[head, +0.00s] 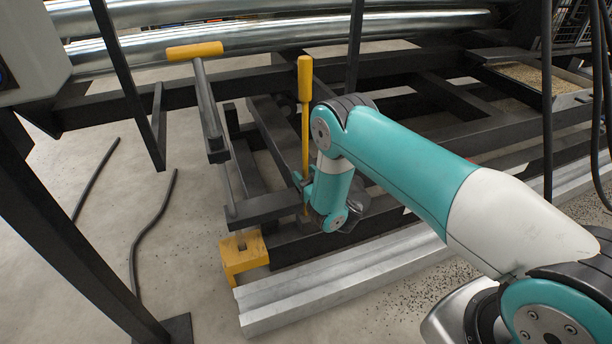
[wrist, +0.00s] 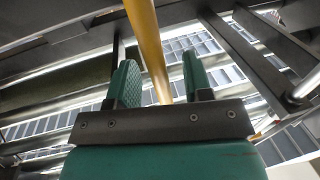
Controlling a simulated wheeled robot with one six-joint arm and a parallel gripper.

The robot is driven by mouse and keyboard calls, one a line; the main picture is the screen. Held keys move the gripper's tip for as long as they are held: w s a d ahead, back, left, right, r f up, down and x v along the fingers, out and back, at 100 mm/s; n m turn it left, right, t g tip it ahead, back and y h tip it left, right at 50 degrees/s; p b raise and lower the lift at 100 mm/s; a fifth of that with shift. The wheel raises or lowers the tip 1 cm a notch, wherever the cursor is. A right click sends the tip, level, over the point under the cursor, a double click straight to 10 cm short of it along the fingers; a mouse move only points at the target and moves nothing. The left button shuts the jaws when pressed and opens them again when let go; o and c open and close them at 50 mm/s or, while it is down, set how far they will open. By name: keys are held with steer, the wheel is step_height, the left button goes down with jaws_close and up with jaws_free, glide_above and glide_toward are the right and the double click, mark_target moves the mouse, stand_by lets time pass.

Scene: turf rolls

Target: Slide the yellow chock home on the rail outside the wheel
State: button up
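The yellow chock (head: 243,255) is a notched block at the left end of the pale metal rail (head: 345,282), low by the dark frame. I cannot tell whether it touches the rail. My gripper (head: 304,182) is at the lower part of an upright yellow lever (head: 305,80), above and right of the chock. In the wrist view the lever (wrist: 152,50) runs between the two green fingers of my gripper (wrist: 158,82), with a gap visible beside it; the fingers look open. The chock is not seen in the wrist view. No wheel can be made out clearly.
A grey rod with a yellow T-handle (head: 195,50) stands left of the lever. The dark steel frame (head: 290,205) surrounds this area. Dark posts and hanging cables (head: 547,110) stand at the sides. Open concrete floor (head: 190,220) lies left of the chock, with dark hoses on it.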

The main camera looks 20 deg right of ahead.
steer(key=shift+s+d+p, duration=0.15)
steer(key=shift+s+p, duration=0.3)
steer(key=s+d+p, duration=0.3)
steer(key=s+p, duration=1.3)
steer(key=p, duration=0.2)
